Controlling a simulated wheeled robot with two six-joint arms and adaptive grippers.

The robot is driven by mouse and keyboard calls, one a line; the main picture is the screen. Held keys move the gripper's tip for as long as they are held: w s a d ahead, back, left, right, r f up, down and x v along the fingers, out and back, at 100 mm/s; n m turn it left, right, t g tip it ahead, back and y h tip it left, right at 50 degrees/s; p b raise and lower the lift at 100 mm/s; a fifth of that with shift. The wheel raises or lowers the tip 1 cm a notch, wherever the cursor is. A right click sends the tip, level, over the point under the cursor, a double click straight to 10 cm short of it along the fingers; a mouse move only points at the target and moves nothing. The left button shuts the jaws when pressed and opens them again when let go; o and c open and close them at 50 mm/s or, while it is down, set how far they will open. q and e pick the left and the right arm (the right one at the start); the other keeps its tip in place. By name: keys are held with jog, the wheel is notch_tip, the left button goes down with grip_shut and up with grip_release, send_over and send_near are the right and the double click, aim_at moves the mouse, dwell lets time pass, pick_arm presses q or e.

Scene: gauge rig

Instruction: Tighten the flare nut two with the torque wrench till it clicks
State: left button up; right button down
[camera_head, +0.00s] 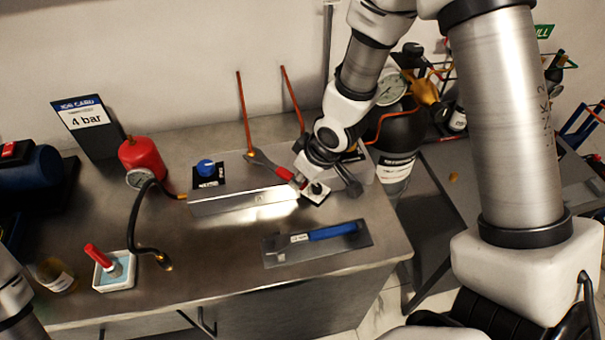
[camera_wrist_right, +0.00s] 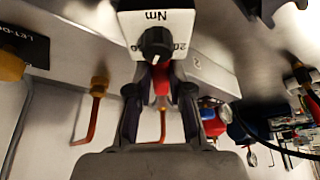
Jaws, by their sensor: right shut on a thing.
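A wrench with a red handle and a grey open-ended head (camera_head: 256,157) lies across the top of the metal rig block (camera_head: 243,201). My right gripper (camera_head: 301,181) is shut on its red handle, which also shows between the fingers in the right wrist view (camera_wrist_right: 161,80). Two copper pipes rise behind the block, the left one (camera_head: 244,110) near the wrench head. Brass nuts (camera_wrist_right: 99,86) show in the right wrist view. I cannot tell which is nut two, or whether the jaw is around a nut. My left gripper is out of view.
A dial plate marked Nm (camera_wrist_right: 157,18) with a black knob is close to my right gripper. A blue-handled tool (camera_head: 333,231) lies on a grey mat in front. A red gauge bottle (camera_head: 141,156), black hose (camera_head: 134,220), white pot (camera_head: 114,279) and "4 bar" card (camera_head: 85,118) stand left.

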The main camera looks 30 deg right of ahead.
jog(key=shift+s+a+m+h+p, duration=0.15)
jog(key=shift+a+m+p, duration=0.25)
jog(key=shift+a+p, duration=0.15)
jog(key=shift+s+a+m+h+p, duration=0.15)
jog(key=shift+a+m+p, duration=0.3)
jog(key=shift+p, duration=0.15)
dwell(0.9)
jog(key=shift+s+a+m+p, duration=0.15)
jog(key=shift+a+m+p, duration=0.45)
jog(key=shift+p, duration=0.6)
dwell(0.3)
jog(key=shift+d+n+b, duration=0.45)
jog(key=shift+n+b, duration=0.1)
jog(key=shift+b, duration=0.1)
jog(key=shift+w+d+n+b, duration=0.35)
jog(key=shift+d+n, duration=0.15)
jog(key=shift+d, duration=0.1)
jog(key=shift+s, duration=0.1)
